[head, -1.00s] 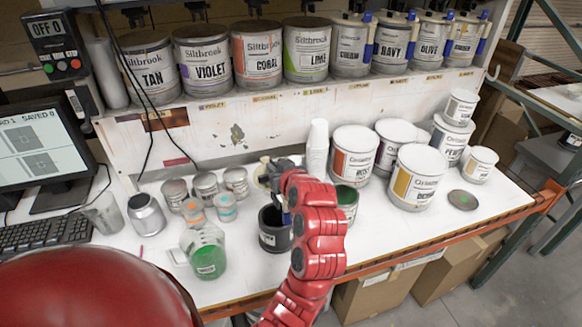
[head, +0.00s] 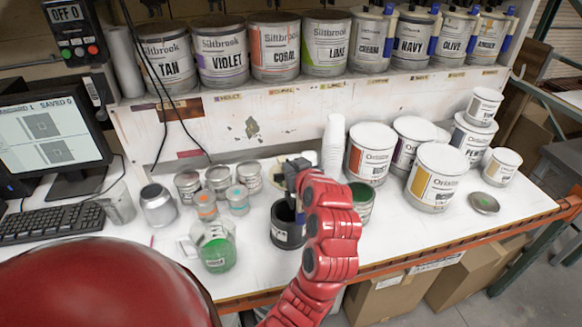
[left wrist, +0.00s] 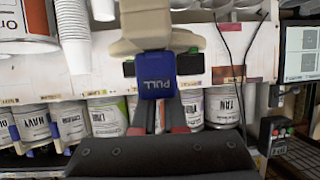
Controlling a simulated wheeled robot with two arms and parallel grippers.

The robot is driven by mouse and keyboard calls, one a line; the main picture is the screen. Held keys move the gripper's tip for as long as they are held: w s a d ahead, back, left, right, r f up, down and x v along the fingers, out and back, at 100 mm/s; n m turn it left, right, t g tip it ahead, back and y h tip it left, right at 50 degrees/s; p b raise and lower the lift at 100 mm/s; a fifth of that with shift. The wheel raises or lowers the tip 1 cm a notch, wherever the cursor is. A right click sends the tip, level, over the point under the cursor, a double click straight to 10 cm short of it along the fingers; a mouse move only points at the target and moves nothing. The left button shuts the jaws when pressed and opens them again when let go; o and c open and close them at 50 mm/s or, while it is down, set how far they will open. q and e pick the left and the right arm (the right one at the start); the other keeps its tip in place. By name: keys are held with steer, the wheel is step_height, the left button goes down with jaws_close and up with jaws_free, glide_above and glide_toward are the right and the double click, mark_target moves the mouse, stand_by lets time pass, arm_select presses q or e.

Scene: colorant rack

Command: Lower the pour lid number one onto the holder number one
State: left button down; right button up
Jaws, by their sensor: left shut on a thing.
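My left gripper (head: 296,174) is shut on the pour lid, above the dark can at the front of the bench. In the left wrist view, which is upside down, the lid shows as a cream body (left wrist: 146,22) with a blue tab marked PULL (left wrist: 156,82) in front of the gripper fingers. In the head view my gripper and red arm mostly hide the lid. The dark open can (head: 281,236) stands upright below the gripper, partly covered by the arm. I cannot tell which thing is holder number one. My right gripper is not in view.
A green-filled jug (head: 216,252) and small cans (head: 218,180) stand left of the dark can. A cup stack (head: 334,145) and large paint cans (head: 437,178) stand behind and right. Labelled cans line the shelf (head: 250,88). The front right of the bench is clear.

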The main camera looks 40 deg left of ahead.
mark_target(291, 199)
arm_select(q)
step_height(291, 199, down, 12)
steer(key=b, duration=1)
steer(key=shift+r, duration=0.15)
steer(key=shift+f+b, duration=0.45)
steer(key=shift+b, duration=0.35)
steer(key=shift+f+b, duration=0.55)
steer(key=shift+b, duration=0.15)
steer(key=c, duration=0.9)
jaws_free()
steer(key=shift+s, duration=0.1)
